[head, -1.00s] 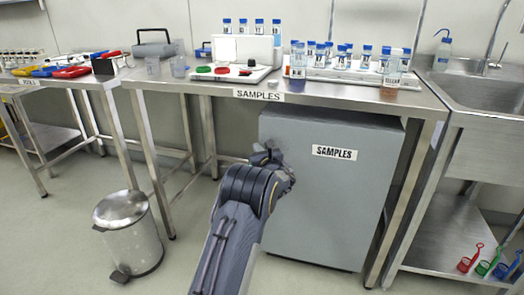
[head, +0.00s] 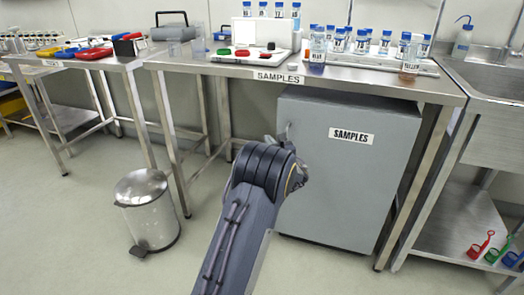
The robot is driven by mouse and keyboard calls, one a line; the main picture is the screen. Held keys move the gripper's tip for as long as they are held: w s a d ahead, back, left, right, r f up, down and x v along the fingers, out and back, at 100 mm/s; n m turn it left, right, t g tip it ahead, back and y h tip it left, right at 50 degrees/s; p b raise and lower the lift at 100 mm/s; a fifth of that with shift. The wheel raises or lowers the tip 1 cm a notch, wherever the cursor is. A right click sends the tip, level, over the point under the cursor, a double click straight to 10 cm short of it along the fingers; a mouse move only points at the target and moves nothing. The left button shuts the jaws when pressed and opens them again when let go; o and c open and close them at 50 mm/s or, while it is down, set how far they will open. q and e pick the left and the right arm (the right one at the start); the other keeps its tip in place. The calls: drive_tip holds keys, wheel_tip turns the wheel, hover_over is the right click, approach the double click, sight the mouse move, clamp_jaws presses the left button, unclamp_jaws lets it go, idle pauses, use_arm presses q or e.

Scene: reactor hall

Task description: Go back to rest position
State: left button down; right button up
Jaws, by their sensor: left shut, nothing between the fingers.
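My left arm reaches up from the bottom middle of the head view. My left gripper (head: 284,142) is at its far end, shut and empty, in front of the left side of the grey samples cabinet (head: 350,185). The dark wrist hides most of the gripper, and I cannot tell whether it touches the cabinet front. The cabinet door appears closed. My right gripper is not in view.
The steel samples table (head: 225,69) stands over the cabinet, with blue-capped bottles (head: 361,41) and a white rack (head: 258,32) on top. A pedal bin (head: 148,212) stands left of my arm. A sink (head: 490,85) is at right. Front floor is open.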

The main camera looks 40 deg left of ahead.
use_arm(q)
drive_tip(key=s+d, duration=0.2)
drive_tip(key=s, duration=0.4)
drive_tip(key=shift+p, duration=0.45)
drive_tip(key=s+a+n+g+h, duration=0.25)
drive_tip(key=s+n+g, duration=0.45)
drive_tip(key=s+n, duration=0.5)
drive_tip(key=s+d+f+n+g+h, duration=0.15)
drive_tip(key=s+d+n+h, duration=0.25)
drive_tip(key=s, duration=0.7)
drive_tip(key=s+d+r+n+t+h, duration=0.1)
drive_tip(key=s+d+n+h, duration=0.35)
drive_tip(key=d, duration=0.35)
drive_tip(key=s+d+n+t+h, duration=0.25)
drive_tip(key=s+d+h, duration=0.2)
drive_tip(key=d, duration=0.45)
drive_tip(key=s+d+r+n+h, duration=0.1)
drive_tip(key=s+d+n+h, duration=0.3)
drive_tip(key=d, duration=0.4)
wheel_tip(320, 180, up, 31)
drive_tip(key=s+p, duration=0.1)
drive_tip(key=p, duration=3)
drive_tip(key=shift+y, duration=0.45)
